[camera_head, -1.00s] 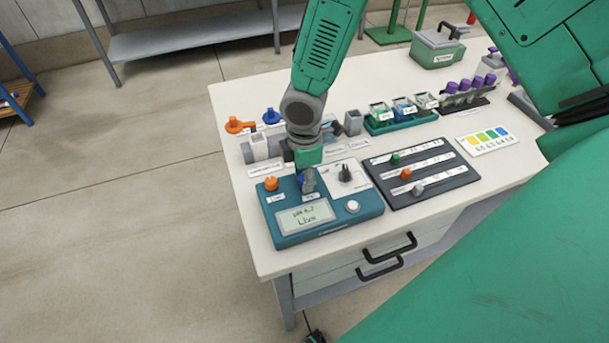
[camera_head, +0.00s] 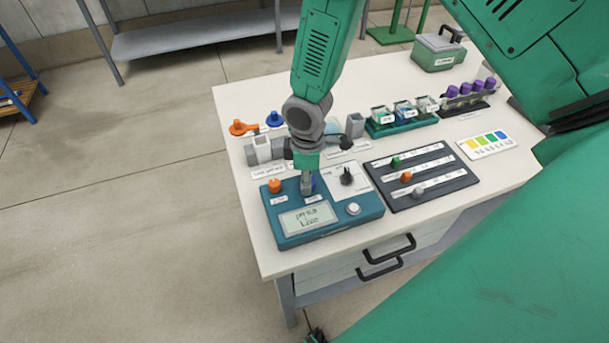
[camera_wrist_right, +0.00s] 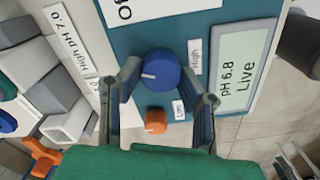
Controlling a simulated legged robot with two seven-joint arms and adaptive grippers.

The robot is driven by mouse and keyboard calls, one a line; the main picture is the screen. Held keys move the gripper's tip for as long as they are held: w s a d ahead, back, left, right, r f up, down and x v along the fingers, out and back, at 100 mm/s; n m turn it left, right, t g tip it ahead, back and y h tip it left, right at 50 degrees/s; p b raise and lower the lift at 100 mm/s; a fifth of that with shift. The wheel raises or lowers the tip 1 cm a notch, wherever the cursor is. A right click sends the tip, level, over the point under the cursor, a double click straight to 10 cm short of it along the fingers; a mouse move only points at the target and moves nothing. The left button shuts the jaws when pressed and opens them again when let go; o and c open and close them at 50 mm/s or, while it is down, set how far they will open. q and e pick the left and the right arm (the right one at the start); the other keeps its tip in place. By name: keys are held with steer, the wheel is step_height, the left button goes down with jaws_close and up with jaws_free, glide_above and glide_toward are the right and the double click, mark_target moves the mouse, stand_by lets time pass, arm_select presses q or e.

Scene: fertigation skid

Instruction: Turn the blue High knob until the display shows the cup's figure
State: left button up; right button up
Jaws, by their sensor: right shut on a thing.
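The teal meter box (camera_head: 325,229) stands near the table's front left corner. Its display (camera_head: 307,219) also shows in the right wrist view (camera_wrist_right: 244,72), where it reads "pH 6.8" and "Live". The blue High knob (camera_wrist_right: 158,70) has a white pointer line facing left in that view. My right gripper (camera_head: 307,188) comes down from above and is shut on the blue knob, with one finger on each side in the right wrist view (camera_wrist_right: 162,84). The orange Low knob (camera_wrist_right: 156,121) is beside it, free. Small cups (camera_head: 403,111) have labels too small to read.
A black selector knob (camera_head: 346,177) is on a white panel right of the blue knob. A dark slider board (camera_head: 421,174) lies right of the meter. Grey blocks (camera_wrist_right: 42,92) and a "High pH 7.0" card (camera_wrist_right: 68,40) are close to the gripper.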

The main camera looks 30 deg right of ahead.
steer(key=m, duration=0.1)
steer(key=m+p, duration=0.1)
steer(key=m, duration=0.3)
steer(key=shift+s+d+p, duration=0.2)
steer(key=shift+d+p, duration=0.05)
steer(key=shift+p, duration=0.1)
steer(key=shift+s+f+m, duration=0.1)
steer(key=shift+f+m, duration=0.05)
steer(key=shift+m, duration=0.95)
steer(key=o, duration=1.1)
steer(key=shift+o, duration=0.2)
